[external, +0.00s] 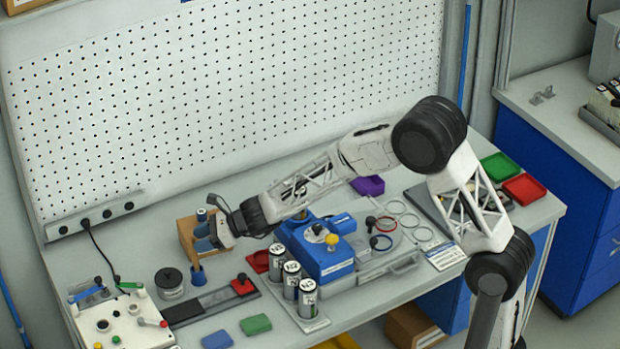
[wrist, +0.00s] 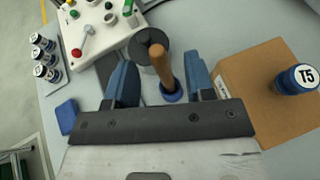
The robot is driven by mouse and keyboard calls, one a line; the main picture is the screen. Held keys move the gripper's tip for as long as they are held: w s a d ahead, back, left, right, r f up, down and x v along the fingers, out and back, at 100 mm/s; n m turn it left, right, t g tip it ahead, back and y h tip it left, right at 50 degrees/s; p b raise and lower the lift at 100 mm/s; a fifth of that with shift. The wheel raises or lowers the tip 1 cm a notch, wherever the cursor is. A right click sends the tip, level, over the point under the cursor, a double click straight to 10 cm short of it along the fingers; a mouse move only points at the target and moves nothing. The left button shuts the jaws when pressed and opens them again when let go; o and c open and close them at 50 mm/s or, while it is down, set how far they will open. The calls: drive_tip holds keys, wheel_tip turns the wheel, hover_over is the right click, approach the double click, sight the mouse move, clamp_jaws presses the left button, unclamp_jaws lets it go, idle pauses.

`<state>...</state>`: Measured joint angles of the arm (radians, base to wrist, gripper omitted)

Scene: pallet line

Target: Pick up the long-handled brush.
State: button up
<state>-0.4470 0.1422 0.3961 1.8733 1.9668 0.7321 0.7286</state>
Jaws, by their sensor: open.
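The long-handled brush (wrist: 160,63) has a brown wooden handle and a blue lower end. In the wrist view it stands between the two blue fingers of my gripper (wrist: 161,80), with gaps on both sides. In the external view the brush (external: 198,277) stands near the left part of the bench, its top close under my gripper (external: 212,240). My gripper is open and holds nothing. The brush's bristles cannot be made out.
A cardboard box (wrist: 245,80) stands close to the right finger, with a T5 canister (wrist: 297,79) on top. A dark round pot (external: 169,283) and a control panel (external: 122,318) are nearby. A blue machine (external: 315,247) and labelled canisters (external: 291,280) stand to the right.

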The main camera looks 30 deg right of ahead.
drive_tip(key=shift+x, duration=2.3)
clamp_jaws()
